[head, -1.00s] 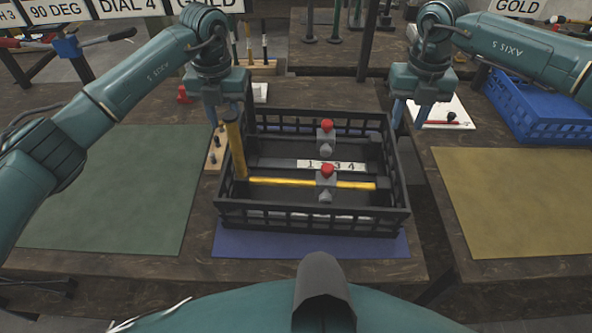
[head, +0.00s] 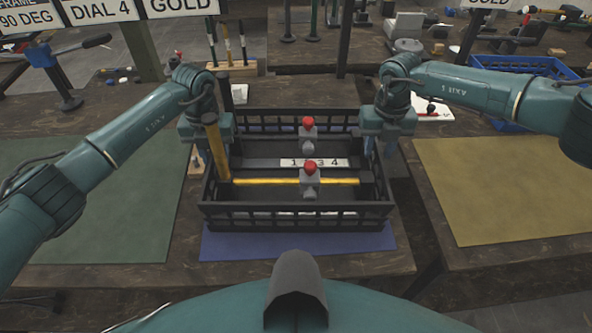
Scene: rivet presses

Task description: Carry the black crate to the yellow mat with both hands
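The black crate (head: 297,217) sits on the blue mat (head: 297,245) at the centre of the head view. It holds a press-like fixture with red knobs, a yellow bar and a number strip. The yellow mat (head: 510,190) lies on the separate table at right. My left gripper (head: 208,150) is at the crate's left wall, fingers down and apart, partly hidden by a yellow upright handle (head: 216,150). My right gripper (head: 380,148) is at the crate's right wall, fingers down and apart, seeming to straddle the rim. Whether either touches it is unclear.
A green mat (head: 110,190) lies clear at left. A gap (head: 418,200) separates the centre table from the right one. A blue crate (head: 520,68) and a white sheet with a small red and black item (head: 432,109) are behind the yellow mat, which is empty.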

